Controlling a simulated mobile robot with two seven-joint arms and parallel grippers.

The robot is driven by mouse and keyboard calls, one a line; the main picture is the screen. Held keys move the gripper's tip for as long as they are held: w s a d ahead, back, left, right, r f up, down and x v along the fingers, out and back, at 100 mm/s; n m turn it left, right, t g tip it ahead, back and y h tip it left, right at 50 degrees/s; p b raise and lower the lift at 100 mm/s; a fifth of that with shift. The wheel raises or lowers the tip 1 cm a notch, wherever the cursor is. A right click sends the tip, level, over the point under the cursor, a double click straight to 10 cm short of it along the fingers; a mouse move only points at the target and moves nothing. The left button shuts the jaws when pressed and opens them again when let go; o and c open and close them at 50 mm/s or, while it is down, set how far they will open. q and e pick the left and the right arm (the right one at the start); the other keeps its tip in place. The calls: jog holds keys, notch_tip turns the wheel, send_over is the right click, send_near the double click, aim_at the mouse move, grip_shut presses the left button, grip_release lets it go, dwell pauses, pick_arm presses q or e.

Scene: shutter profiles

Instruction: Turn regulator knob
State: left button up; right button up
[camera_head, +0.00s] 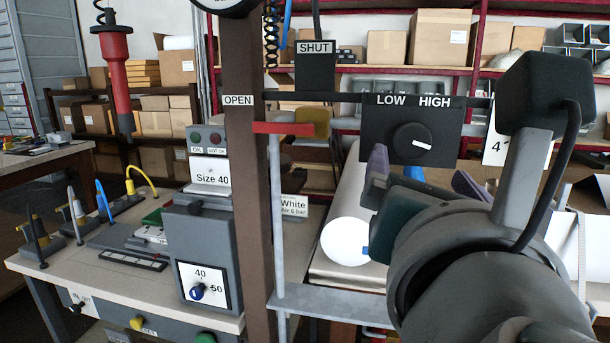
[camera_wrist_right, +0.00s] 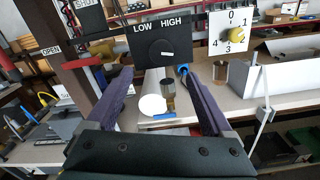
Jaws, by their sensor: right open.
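The black regulator knob (camera_head: 412,140) is round and sits on a black panel (camera_head: 450,124) labelled LOW and HIGH. Its white pointer mark points right and slightly down in the head view. In the right wrist view the knob (camera_wrist_right: 160,50) shows ahead, between the directions of the fingers. My right gripper (camera_head: 420,177) is open, its purple fingers apart and empty, below and in front of the panel in the head view. The open fingers also show in the right wrist view (camera_wrist_right: 157,85), apart from the knob. My left gripper is not in view.
A brown post (camera_head: 247,180) with a red lever (camera_head: 284,128) stands left of the panel. A white dial plate with a yellow knob (camera_wrist_right: 236,36) is to its right. A white roll (camera_head: 345,241) lies below. A Size 40 unit (camera_head: 205,245) stands on the left bench.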

aim_at(412, 144)
jog(key=x, duration=0.9)
jog(key=shift+w+d+p, duration=0.2)
jog(key=shift+w+p, duration=0.1)
jog(key=shift+w, duration=0.05)
jog(key=c, duration=1.4)
